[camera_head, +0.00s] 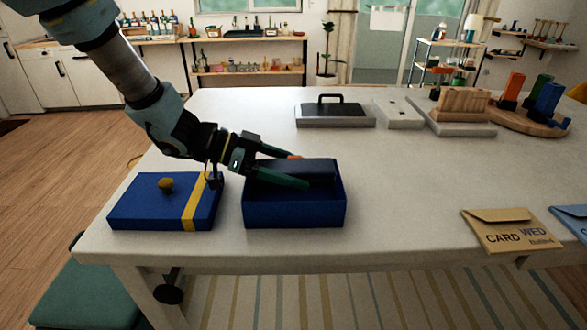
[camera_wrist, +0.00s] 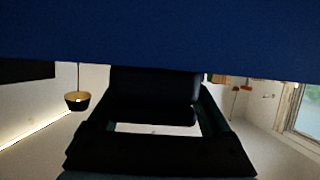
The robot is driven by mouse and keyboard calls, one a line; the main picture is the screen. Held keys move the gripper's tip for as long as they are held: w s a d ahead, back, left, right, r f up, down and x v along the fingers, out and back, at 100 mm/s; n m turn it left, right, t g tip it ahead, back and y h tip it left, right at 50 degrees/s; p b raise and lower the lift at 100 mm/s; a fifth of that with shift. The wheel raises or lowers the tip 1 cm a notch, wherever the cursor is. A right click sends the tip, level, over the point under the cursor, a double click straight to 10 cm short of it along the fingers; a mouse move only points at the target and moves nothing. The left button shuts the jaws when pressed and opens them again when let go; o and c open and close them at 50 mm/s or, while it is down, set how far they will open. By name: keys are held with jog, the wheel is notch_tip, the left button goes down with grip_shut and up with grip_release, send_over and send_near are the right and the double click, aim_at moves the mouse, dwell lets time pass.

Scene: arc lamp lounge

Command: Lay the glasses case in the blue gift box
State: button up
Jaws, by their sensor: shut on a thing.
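The blue gift box (camera_head: 294,210) stands open on the table, its lid off. My gripper (camera_head: 302,171) reaches in from the left at the box's opening and is shut on the dark glasses case (camera_head: 318,168). The case lies lengthwise across the opening, about level with the rim; I cannot tell whether it touches the box floor or walls. In the wrist view the dark case (camera_wrist: 153,92) sits between the fingers, and a blue wall of the box (camera_wrist: 160,40) fills the top.
The blue lid (camera_head: 150,208) with a yellow band and a knob lies left of the box. A grey tray with a black handle (camera_head: 335,115) and wooden stands (camera_head: 462,103) are at the back. A tan card envelope (camera_head: 510,230) lies at right. The table's middle right is clear.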

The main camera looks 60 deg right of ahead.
jog(key=shift+f, duration=0.6)
jog(key=o, duration=1.2)
jog(key=shift+r, duration=0.15)
jog(key=shift+r, duration=0.35)
jog(key=b+v, duration=0.2)
jog(key=v, duration=1)
jog(key=shift+r, duration=0.2)
